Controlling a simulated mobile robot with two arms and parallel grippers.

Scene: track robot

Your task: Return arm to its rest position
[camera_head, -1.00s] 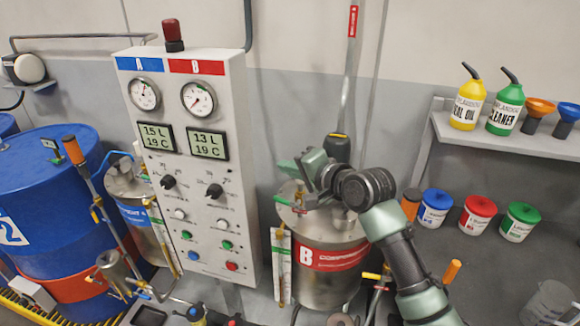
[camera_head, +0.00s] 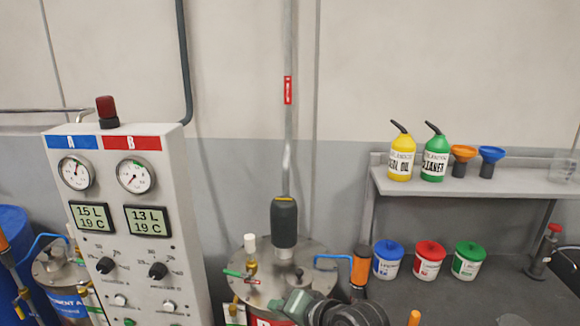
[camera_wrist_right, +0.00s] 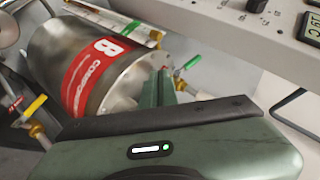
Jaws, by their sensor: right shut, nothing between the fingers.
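My right arm shows at the bottom middle of the head view, in front of tank B (camera_head: 310,252). In the right wrist view, the green fingers of this gripper (camera_wrist_right: 172,88) are shut and empty. Behind them is the steel tank with its red B label (camera_wrist_right: 98,72), tilted in the picture. I cannot tell the exact gap between gripper and tank. My left arm is not in view.
The control panel (camera_head: 118,225) stands left of tank B. A dark grey cylinder (camera_head: 284,222) rises above the tank. At right, a shelf (camera_head: 460,188) carries bottles and funnels; red (camera_head: 429,262), blue (camera_head: 388,262) and green (camera_head: 467,262) lidded pots stand below.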

